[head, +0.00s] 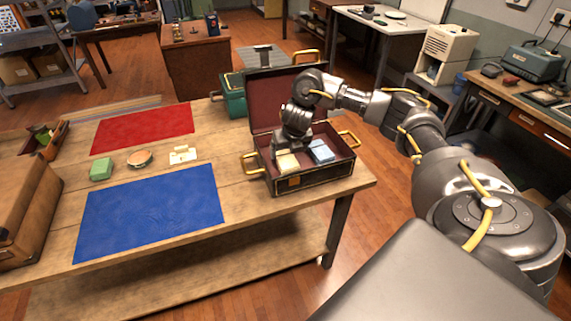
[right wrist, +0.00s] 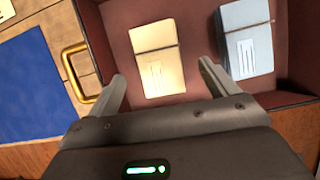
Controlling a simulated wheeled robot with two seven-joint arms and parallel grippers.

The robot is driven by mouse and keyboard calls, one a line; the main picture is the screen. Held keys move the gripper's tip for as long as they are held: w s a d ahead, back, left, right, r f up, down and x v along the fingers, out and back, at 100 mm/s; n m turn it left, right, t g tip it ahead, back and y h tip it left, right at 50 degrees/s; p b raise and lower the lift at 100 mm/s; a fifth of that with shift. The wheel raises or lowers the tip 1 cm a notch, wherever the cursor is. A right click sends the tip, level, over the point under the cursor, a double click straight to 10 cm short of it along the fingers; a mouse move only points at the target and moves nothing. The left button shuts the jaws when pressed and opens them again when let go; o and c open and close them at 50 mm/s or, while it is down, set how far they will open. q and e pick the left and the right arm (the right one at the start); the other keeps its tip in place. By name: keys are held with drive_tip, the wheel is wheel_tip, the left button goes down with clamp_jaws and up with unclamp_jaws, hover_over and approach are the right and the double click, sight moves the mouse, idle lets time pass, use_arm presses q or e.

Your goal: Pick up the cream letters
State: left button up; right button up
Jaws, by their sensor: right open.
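The cream letters (head: 288,163) lie in the open dark red case (head: 316,180) on the wooden table. They are a tied bundle, seen in the right wrist view (right wrist: 156,62) on the case floor. My right gripper (right wrist: 162,82) is open above the case, with one finger to each side of the bundle's near end in that view. I cannot tell how far above the letters the fingers are. A blue bundle of letters (head: 321,151) lies to the right of the cream one, and it also shows in the right wrist view (right wrist: 247,42). My left gripper is not in view.
The case has walls, a raised lid and brass handles (right wrist: 80,72). On the table (head: 228,180) lie a blue mat (head: 150,212) and a red mat (head: 143,128), with a green box (head: 101,168), a round tin (head: 139,158) and a cream item (head: 182,155) between them.

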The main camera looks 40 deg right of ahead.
sight(286, 158)
drive_tip(key=shift+s+f+b, duration=0.1)
drive_tip(key=shift+f+b, duration=0.2)
drive_tip(key=shift+f, duration=0.2)
drive_tip(key=x, duration=0.3)
drive_tip(key=shift+w+a+f, duration=0.1)
drive_tip(key=shift+w+f, duration=0.2)
drive_tip(key=shift+f, duration=0.15)
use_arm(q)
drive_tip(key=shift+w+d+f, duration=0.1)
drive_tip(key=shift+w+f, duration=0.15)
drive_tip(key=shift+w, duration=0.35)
use_arm(e)
drive_tip(key=shift+c, duration=0.2)
drive_tip(key=c, duration=1)
drive_tip(key=shift+c, duration=0.2)
drive_tip(key=shift+r, duration=0.1)
